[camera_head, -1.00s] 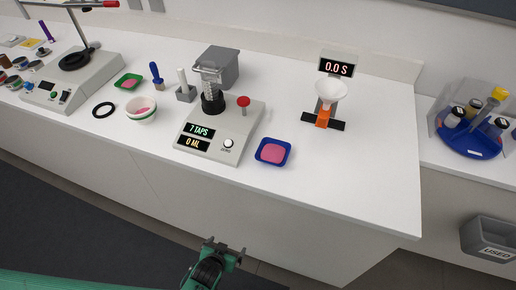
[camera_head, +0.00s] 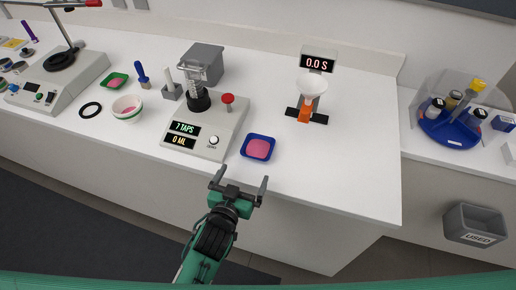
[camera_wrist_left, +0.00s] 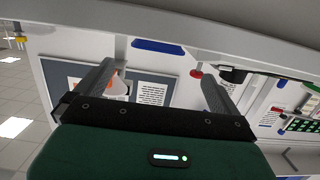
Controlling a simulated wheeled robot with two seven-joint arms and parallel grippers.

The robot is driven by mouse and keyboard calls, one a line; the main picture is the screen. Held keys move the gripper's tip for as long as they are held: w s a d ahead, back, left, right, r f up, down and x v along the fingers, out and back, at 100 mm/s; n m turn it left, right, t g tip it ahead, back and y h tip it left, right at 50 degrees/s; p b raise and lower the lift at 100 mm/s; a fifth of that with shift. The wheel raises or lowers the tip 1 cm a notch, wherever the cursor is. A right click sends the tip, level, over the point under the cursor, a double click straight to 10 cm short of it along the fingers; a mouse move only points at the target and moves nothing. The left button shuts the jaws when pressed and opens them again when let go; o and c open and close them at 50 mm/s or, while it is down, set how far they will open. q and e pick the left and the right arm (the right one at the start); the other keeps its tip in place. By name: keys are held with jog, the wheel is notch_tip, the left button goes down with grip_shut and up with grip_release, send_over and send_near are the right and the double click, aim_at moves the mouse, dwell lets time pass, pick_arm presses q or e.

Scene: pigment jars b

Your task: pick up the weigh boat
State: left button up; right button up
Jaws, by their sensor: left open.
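A small square blue weigh boat (camera_head: 258,148) with pink powder in it lies near the front edge of the white counter, right of the tap machine. A similar green boat (camera_head: 118,81) with pink powder lies farther left. My left gripper (camera_head: 243,178) is open and empty, at the counter's front edge just short of the blue boat and apart from it. In the left wrist view, the open fingers (camera_wrist_left: 155,82) frame the scene, and a blue strip, probably the blue boat's side (camera_wrist_left: 155,45), shows beyond them. My right gripper is not in view.
The tap machine (camera_head: 209,130) with a red knob stands left of the blue boat. A funnel stand (camera_head: 308,105) with a timer is behind it to the right. A white bowl (camera_head: 127,108) and black ring (camera_head: 90,109) are left. The counter right of the blue boat is clear.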

pick_arm(q)
jog(key=p, duration=0.1)
send_near(261, 141)
jog(key=shift+w+r, duration=0.2)
jog(key=shift+w, duration=0.1)
jog(key=shift+w+d+f+p, duration=0.1)
jog(key=shift+w+d+p, duration=0.2)
jog(key=shift+w, duration=0.35)
jog(key=p+x, duration=0.1)
jog(key=x, duration=0.3)
jog(key=shift+s+p, duration=0.1)
jog(key=shift+p, duration=0.2)
jog(key=shift+w+d+f, duration=0.15)
jog(key=shift+w+f, duration=0.05)
jog(key=shift+w, duration=0.15)
jog(key=shift+c, duration=0.9)
jog(key=c, duration=0.8)
jog(key=shift+c, duration=0.2)
